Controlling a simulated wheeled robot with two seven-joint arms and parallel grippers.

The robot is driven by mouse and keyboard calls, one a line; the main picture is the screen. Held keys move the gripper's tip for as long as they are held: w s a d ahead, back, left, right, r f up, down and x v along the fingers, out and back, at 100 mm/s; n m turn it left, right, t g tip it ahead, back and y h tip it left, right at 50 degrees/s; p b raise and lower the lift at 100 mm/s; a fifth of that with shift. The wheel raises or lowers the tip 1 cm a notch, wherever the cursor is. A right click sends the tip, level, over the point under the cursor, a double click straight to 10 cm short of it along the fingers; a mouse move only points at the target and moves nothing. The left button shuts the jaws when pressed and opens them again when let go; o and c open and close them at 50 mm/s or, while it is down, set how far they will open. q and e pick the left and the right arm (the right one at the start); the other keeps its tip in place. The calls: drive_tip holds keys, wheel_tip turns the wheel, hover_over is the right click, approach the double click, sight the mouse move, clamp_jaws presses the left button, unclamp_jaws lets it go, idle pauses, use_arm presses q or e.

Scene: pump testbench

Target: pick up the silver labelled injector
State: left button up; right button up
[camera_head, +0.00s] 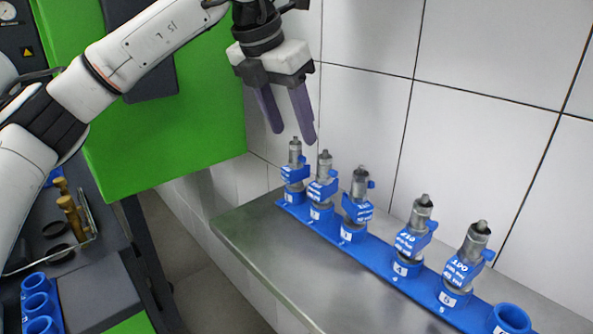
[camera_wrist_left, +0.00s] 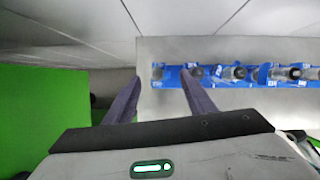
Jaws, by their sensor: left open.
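Several silver injectors with blue labels stand upright in a blue rack, among them the far-left injector (camera_head: 294,160), the one beside it (camera_head: 323,175), the middle one (camera_head: 359,195), then another (camera_head: 415,232) and the near-right one (camera_head: 468,258). I cannot read the labels well enough to tell which is meant. My left gripper (camera_head: 290,138) is open and empty, its two purple fingers pointing down just above the far-left injector. In the left wrist view the fingers (camera_wrist_left: 160,95) straddle the left end of the rack from above. My right gripper is not in view.
The blue rack (camera_head: 383,247) sits on a metal bench (camera_head: 300,265) along a white tiled wall. An empty blue holder (camera_head: 511,318) is at its near right end. A green machine panel (camera_head: 150,140) and another blue holder (camera_head: 40,305) are at the left.

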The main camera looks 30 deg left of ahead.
sight(298, 143)
use_arm(q)
drive_tip(key=x, duration=0.5)
drive_tip(key=shift+w, duration=0.1)
clamp_jaws()
drive_tip(key=shift+r, duration=0.1)
